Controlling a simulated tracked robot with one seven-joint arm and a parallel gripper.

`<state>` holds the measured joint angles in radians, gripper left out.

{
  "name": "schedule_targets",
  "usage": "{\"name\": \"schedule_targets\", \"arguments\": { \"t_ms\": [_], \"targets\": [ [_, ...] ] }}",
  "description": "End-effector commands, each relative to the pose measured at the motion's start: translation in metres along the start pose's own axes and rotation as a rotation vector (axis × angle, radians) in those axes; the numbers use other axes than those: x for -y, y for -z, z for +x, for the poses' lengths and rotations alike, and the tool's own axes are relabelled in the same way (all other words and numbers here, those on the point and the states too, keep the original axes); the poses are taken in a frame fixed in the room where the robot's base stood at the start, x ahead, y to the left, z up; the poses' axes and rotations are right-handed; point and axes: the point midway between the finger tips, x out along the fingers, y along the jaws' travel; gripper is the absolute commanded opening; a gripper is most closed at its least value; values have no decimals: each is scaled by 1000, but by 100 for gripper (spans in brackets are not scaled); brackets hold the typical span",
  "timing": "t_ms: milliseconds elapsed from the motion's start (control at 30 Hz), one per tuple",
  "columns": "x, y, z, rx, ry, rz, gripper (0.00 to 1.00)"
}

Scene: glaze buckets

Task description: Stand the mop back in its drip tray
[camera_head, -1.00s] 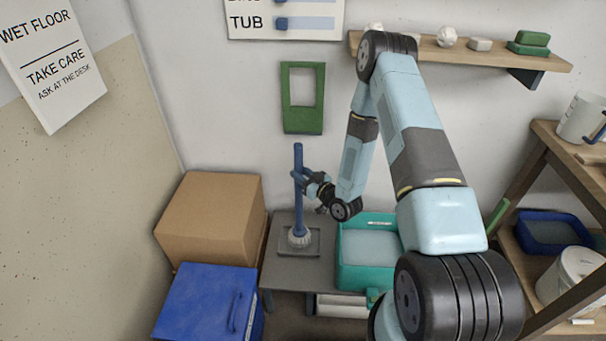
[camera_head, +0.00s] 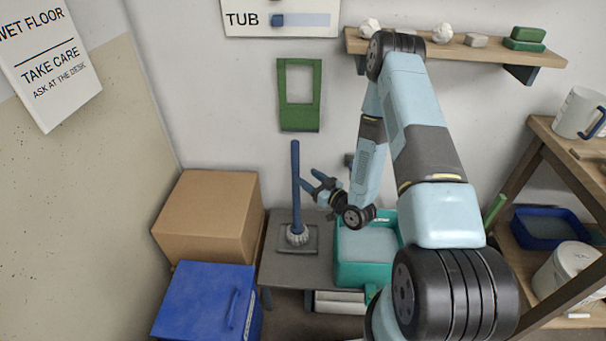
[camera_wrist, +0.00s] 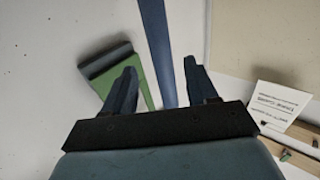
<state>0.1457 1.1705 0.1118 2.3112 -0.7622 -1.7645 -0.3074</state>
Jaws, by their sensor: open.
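The mop has a blue handle (camera_head: 296,185) and a pale head (camera_head: 298,235). It stands upright on the grey drip tray (camera_head: 312,248), which lies on a low grey table. My gripper (camera_head: 316,182) is open and empty, just right of the handle and apart from it in the head view. In the wrist view the handle (camera_wrist: 160,50) shows beyond and between the fingertips of my gripper (camera_wrist: 160,72). The mop's head and the tray are out of the wrist view.
A teal tub (camera_head: 365,262) stands right of the tray on the table (camera_head: 283,268). A cardboard box (camera_head: 208,215) and a blue box (camera_head: 205,300) are at the left. A green frame (camera_head: 300,95) hangs on the wall behind. A wooden rack (camera_head: 540,150) is at the right.

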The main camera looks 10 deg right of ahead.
Motion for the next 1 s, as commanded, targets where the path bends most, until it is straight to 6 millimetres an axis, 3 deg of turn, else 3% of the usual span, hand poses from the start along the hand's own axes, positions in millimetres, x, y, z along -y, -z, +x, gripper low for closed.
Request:
{"name": "schedule_targets", "arguments": {
  "t_ms": [200,433,667,1000],
  "targets": [
    [0,0,-38,2,-3,2,58],
    [0,0,-58,2,-1,-1,58],
    [-11,16,-45,65,14,-55,58],
    [-49,69,-16,292,-3,-199,58]
  ]
}}
